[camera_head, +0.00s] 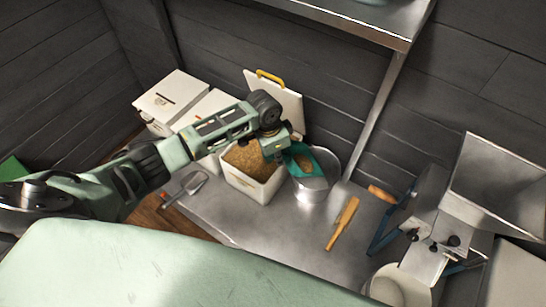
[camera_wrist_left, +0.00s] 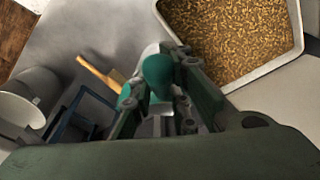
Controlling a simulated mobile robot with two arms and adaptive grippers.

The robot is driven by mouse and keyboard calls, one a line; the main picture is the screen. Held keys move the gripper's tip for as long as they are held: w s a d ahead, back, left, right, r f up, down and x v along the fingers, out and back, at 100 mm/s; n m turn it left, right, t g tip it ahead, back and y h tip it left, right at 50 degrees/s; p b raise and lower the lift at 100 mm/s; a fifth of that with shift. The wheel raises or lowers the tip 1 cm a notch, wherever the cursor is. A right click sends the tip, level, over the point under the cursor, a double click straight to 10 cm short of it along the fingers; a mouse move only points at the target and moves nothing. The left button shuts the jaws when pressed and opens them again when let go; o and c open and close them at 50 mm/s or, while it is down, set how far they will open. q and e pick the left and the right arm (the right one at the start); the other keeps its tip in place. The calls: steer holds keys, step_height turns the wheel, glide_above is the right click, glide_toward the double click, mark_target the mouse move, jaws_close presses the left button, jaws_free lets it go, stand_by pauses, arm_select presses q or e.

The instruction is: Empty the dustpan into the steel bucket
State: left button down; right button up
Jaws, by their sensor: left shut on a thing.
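The teal dustpan (camera_head: 295,158) is at the mouth of the steel bucket (camera_head: 312,190) in the head view, with a patch of brown material showing by it. I cannot tell whether that patch lies on the pan or in the bucket. My left gripper (camera_head: 277,148) is shut on the dustpan's handle, beside the bucket and above the grain bin. In the left wrist view the teal handle (camera_wrist_left: 157,72) shows between the fingers (camera_wrist_left: 160,105); the pan's far part is hidden. My right gripper is not in view.
An open white bin (camera_head: 255,187) full of brown grain (camera_wrist_left: 230,38) stands left of the bucket. A metal scoop (camera_head: 186,188) lies left of it. A wooden-handled brush (camera_head: 343,222) lies to the right. A white pail (camera_head: 400,286) and a mill with a steel hopper (camera_head: 500,185) stand further right.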

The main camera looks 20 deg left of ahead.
mark_target(292, 157)
arm_select(q)
steer(key=shift+w+d+r+g+y+p, duration=0.15)
steer(key=shift+w+d+r+g+y, duration=0.15)
steer(key=shift+r, duration=0.25)
steer(key=shift+w+d+r+g+y+p, duration=0.15)
steer(key=shift+w+d+r+g+y, duration=0.05)
steer(key=shift+w+d+r, duration=0.25)
steer(key=shift+w+d+r+g+y, duration=0.3)
steer(key=shift+w+d+r, duration=0.1)
steer(key=shift+r, duration=0.2)
steer(key=b, duration=0.1)
steer(key=w+d+g+y+b, duration=0.1)
steer(key=b, duration=0.1)
steer(key=shift+w+d+r, duration=0.25)
steer(key=shift+w+r, duration=0.05)
steer(key=shift+r, duration=0.1)
steer(key=shift+w+d+r+b, duration=0.2)
steer(key=shift+r+b, duration=0.15)
steer(key=shift+b, duration=0.35)
steer(key=shift+r+g+y, duration=0.1)
steer(key=shift+g+y, duration=0.2)
